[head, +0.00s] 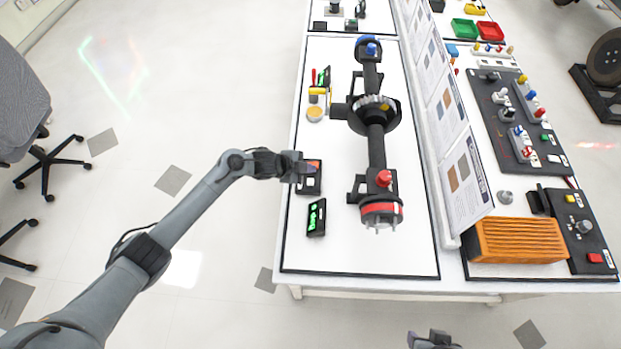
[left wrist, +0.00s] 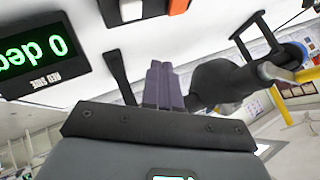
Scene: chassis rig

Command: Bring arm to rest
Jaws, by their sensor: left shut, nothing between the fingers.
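My left arm reaches in from the left in the head view. Its gripper (head: 304,168) is at the left edge of the white table, over or beside a small black device with an orange part (head: 313,178). In the left wrist view the two purple-grey fingers (left wrist: 162,84) are together with nothing between them. My right gripper (head: 430,341) shows only in part at the bottom edge of the head view, off the table's front; its fingers cannot be made out.
A black axle assembly (head: 376,145) with a red end (head: 381,208) and a blue end stands mid-table. A black box with a green display (head: 316,217) lies near the gripper; its digits show in the left wrist view (left wrist: 35,50).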

